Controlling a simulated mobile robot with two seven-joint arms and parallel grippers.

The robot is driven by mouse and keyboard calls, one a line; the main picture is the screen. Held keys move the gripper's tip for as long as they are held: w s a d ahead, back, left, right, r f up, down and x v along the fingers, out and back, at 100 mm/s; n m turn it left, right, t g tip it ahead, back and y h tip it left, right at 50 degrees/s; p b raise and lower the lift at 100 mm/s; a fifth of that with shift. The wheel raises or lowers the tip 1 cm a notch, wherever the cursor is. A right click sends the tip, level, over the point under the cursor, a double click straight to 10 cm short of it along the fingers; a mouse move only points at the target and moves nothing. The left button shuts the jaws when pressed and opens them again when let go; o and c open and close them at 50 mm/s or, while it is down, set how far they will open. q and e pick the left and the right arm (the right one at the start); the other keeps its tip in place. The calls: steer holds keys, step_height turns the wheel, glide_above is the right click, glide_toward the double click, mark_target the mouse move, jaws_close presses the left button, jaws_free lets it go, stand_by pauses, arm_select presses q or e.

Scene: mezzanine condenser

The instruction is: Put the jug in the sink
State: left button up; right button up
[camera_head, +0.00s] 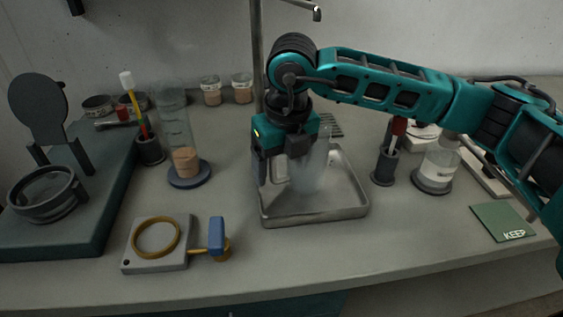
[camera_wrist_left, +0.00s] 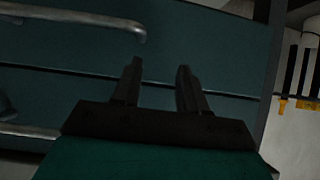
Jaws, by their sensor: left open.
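The sink (camera_head: 348,207) is a shallow metal basin set in the grey counter. A clear, see-through vessel (camera_head: 312,172), which looks like the jug, is inside the sink's outline. Whether it rests on the sink floor is hard to tell. My right gripper (camera_head: 280,165) points down over the sink's left part, close against the vessel's left side. Its dark fingers partly hide the vessel, and their grip on it is unclear. My left gripper (camera_wrist_left: 160,80) is open and empty in the left wrist view, in front of dark teal drawer fronts.
A tall clear cylinder (camera_head: 176,125) stands left of the sink. A dark pen cup (camera_head: 384,165) and a clear bottle (camera_head: 437,170) stand right of it. A plate with a yellow ring (camera_head: 155,238) lies front left. A green KEEP mat (camera_head: 503,222) lies right.

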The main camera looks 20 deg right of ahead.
steer(key=shift+r, duration=0.1)
steer(key=shift+r+p, duration=0.25)
steer(key=shift+p, duration=0.1)
step_height(320, 180, up, 12)
steer(key=s, duration=0.1)
steer(key=shift+s+f, duration=0.25)
steer(key=shift+s, duration=0.15)
steer(key=shift+d, duration=0.1)
